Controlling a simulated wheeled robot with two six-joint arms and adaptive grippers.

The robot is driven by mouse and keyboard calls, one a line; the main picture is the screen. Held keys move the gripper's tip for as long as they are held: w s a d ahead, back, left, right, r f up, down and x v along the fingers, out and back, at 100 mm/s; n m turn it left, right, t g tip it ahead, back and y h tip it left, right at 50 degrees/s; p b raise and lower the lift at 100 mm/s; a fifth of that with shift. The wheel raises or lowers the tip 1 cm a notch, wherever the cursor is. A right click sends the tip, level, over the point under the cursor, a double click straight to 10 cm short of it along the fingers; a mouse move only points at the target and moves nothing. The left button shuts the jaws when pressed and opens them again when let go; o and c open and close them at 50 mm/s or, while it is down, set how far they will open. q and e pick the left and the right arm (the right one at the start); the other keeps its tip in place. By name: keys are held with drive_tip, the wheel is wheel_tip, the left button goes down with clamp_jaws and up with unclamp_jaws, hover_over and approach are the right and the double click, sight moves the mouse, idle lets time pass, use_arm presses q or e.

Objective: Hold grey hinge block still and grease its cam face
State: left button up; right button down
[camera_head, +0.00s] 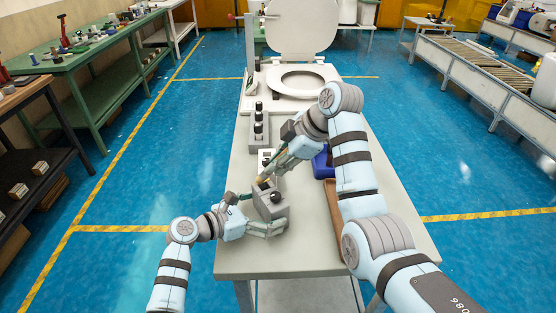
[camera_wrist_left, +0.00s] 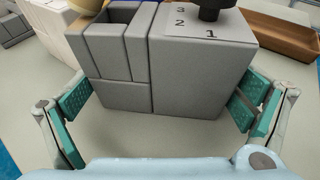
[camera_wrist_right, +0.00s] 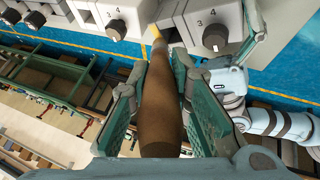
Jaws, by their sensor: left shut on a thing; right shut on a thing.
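The grey hinge block (camera_head: 268,203) sits on the table, with a black knob on top. In the left wrist view the block (camera_wrist_left: 200,75) shows slots on its left and a plate marked 1, 2, 3 under the knob. My left gripper (camera_head: 262,212) is shut on the block, one pad at each side. My right gripper (camera_head: 272,171) is shut on a brown-handled brush (camera_wrist_right: 160,115), just above and behind the block. The brush's pale tip (camera_wrist_right: 155,32) points away from the gripper. Whether it touches the block, and which face is the cam face, I cannot tell.
A white block with knobs (camera_head: 265,157) stands behind the grey block, with a dark-knobbed fixture (camera_head: 258,125) farther back. A toilet seat assembly (camera_head: 300,82) is at the table's far end. A blue bin (camera_head: 321,163) and brown tray (camera_head: 333,205) lie right, partly behind my right arm. The front table is clear.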

drive_tip(key=shift+r, duration=0.1)
wheel_tip(320, 180, up, 7)
drive_tip(key=shift+f, duration=0.1)
idle(0.4)
idle(1.1)
drive_tip(key=shift+d+f, duration=0.15)
drive_tip(key=shift+f, duration=1.2)
drive_tip(key=shift+d+f, duration=0.15)
drive_tip(key=shift+f, duration=1.2)
drive_tip(key=shift+f, duration=0.8)
drive_tip(key=shift+w, duration=0.35)
drive_tip(key=shift+s, duration=0.1)
